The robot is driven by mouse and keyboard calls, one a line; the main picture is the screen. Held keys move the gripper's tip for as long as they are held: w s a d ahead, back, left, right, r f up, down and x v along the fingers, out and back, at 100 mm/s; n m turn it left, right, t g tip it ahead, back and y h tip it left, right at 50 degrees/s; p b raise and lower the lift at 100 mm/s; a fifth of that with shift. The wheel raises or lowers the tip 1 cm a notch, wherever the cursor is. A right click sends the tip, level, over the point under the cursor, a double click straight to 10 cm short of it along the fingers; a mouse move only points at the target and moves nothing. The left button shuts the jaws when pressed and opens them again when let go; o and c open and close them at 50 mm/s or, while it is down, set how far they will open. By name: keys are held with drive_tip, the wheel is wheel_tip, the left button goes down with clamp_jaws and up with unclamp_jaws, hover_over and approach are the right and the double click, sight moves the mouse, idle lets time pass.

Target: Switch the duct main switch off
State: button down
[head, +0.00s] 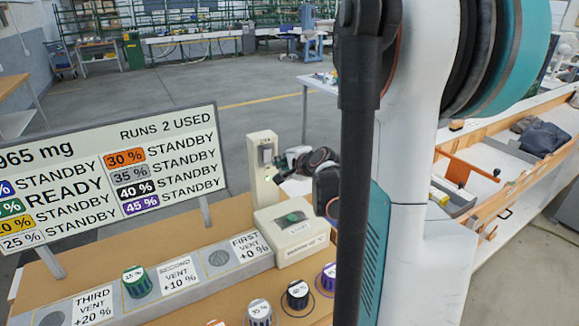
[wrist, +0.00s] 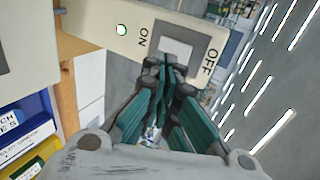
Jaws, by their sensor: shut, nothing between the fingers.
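In the wrist view the switch's cream face (wrist: 95,20) carries the words ON and OFF at either end of the grey rocker (wrist: 177,46). A small round light sits beyond ON. My gripper (wrist: 168,68) is shut and empty, its fingertips close to the rocker, overlapping its lower edge in the picture. I cannot tell whether they touch, or which way the rocker is tilted. My arm hides part of the head view.
A cream box with a green button (head: 291,222) stands just in front of the switch. A display board (head: 110,175) stands at the left. Open floor lies behind the bench.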

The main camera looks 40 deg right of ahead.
sight(271, 150)
drive_tip(key=w, duration=0.2)
drive_tip(key=w+d, duration=0.1)
drive_tip(key=w, duration=0.1)
drive_tip(key=shift+r+b, duration=0.2)
drive_tip(key=shift+b, duration=0.1)
drive_tip(key=shift+w+d+r, duration=0.1)
drive_tip(key=shift+w+r, duration=0.15)
drive_tip(key=shift+w, duration=0.2)
drive_tip(key=shift+r, duration=0.15)
drive_tip(key=shift+r+p, duration=0.65)
drive_tip(key=shift+s, duration=0.1)
